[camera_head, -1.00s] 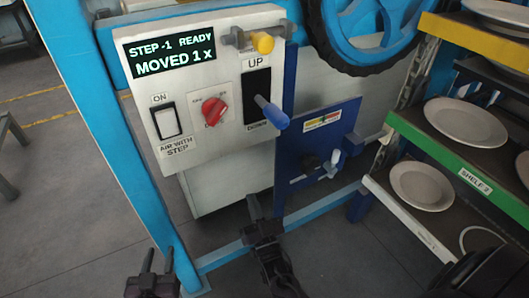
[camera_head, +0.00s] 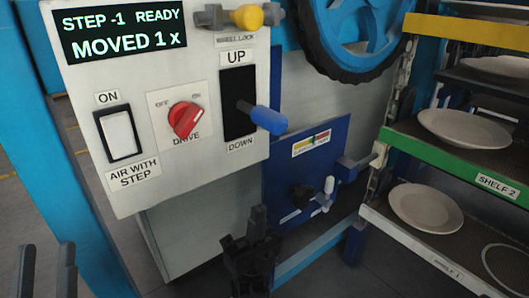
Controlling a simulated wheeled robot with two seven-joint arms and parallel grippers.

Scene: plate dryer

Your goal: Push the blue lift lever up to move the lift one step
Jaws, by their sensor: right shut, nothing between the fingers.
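The blue lift lever (camera_head: 265,119) sticks out of a black slot (camera_head: 238,88) on the white control panel (camera_head: 85,85). Its base is near the middle of the slot, between the UP label (camera_head: 236,58) above and the DOWN label (camera_head: 240,146) below. The display (camera_head: 120,35) reads "STEP -1 READY, MOVED 1 x". My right gripper (camera_head: 257,218) is shut and empty, below the lever in the picture and apart from it. My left gripper (camera_head: 46,250) is open and empty at the lower left, with only its fingers showing.
A yellow-ended wheel lock (camera_head: 247,17) sits above the slot, and a red drive knob (camera_head: 185,119) and white switch (camera_head: 119,134) to its left. A blue plate (camera_head: 300,170) with a small white-tipped lever is lower right. Shelves with plates (camera_head: 465,128) stand at right.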

